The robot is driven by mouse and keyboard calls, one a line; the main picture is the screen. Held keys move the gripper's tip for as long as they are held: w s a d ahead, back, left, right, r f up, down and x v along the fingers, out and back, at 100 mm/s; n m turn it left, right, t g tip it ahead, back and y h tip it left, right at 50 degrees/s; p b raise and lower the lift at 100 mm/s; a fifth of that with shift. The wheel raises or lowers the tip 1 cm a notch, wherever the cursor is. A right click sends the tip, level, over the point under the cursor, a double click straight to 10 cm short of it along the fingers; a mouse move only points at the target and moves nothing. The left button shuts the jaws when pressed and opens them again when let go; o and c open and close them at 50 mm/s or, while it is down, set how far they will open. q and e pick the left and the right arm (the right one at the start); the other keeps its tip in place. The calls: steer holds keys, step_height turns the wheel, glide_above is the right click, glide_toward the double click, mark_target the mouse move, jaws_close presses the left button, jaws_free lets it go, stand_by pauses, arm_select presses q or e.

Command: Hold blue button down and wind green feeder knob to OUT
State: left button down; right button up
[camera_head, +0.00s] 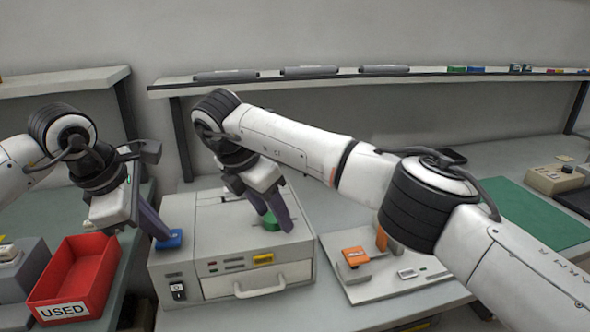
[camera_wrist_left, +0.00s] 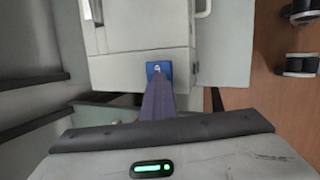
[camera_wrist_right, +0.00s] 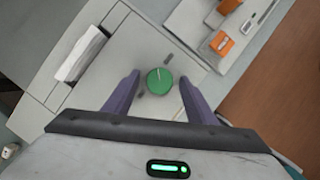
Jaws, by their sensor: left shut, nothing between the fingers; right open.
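The blue button (camera_head: 169,239) is on the top left of the grey machine (camera_head: 222,254); it also shows in the left wrist view (camera_wrist_left: 152,69). My left gripper (camera_head: 162,234) is shut and empty, its fingertips at the blue button; whether the button is pressed in I cannot tell. The green feeder knob (camera_wrist_right: 159,81) is round with a pale pointer line, on the machine's top; in the head view (camera_head: 271,219) fingers partly hide it. My right gripper (camera_wrist_right: 158,88) is open, with one finger on each side of the knob and gaps visible.
A red bin (camera_head: 75,281) marked USED stands left of the machine. A pale panel with orange blocks (camera_head: 355,257) lies to the right, and a green mat (camera_head: 535,214) beyond it. A shelf (camera_head: 350,76) with dark cartridges runs along the back.

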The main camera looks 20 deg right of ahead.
steer(key=n, duration=0.2)
steer(key=n+t+y, duration=0.1)
steer(key=n, duration=0.2)
steer(key=shift+s+d, duration=0.15)
steer(key=shift+d, duration=0.05)
steer(key=n+y, duration=0.1)
steer(key=n, duration=0.1)
steer(key=n+t+y, duration=0.1)
steer(key=n, duration=0.2)
steer(key=shift+d, duration=0.15)
steer(key=n+y, duration=0.2)
steer(key=n, duration=0.3)
steer(key=shift+d, duration=0.15)
steer(key=n+y, duration=0.1)
steer(key=n, duration=0.4)
steer(key=shift+d+g+y, duration=0.1)
steer(key=shift+g+y, duration=0.3)
steer(key=shift+d+r+n, duration=0.1)
steer(key=shift+r+n, duration=0.2)
steer(key=shift+n, duration=0.2)
steer(key=v, duration=1.1)
steer(key=shift+r, duration=0.2)
